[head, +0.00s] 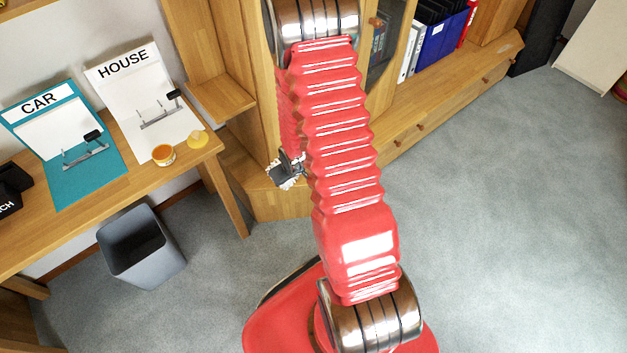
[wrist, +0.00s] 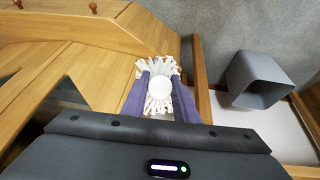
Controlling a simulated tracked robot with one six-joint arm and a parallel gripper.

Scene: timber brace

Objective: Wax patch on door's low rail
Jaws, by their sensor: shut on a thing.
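My gripper (wrist: 160,88) is shut on a crumpled whitish wad (wrist: 160,106) with frayed edges and a round white middle. In the head view the wad (head: 287,182) shows just left of my red arm, in front of the wooden cabinet's lower part, with part of my gripper (head: 289,165) beside it. I cannot tell whether the wad touches wood. The glazed cabinet door (head: 388,45) is partly hidden behind my arm; its low rail and any wax patch cannot be made out.
The desk (head: 120,190) at left bears CAR (head: 80,170) and HOUSE (head: 130,85) boards with keys. A grey bin (head: 140,250) stands below its front edge. A low cabinet (head: 440,100) runs along the right. The carpet at right is clear.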

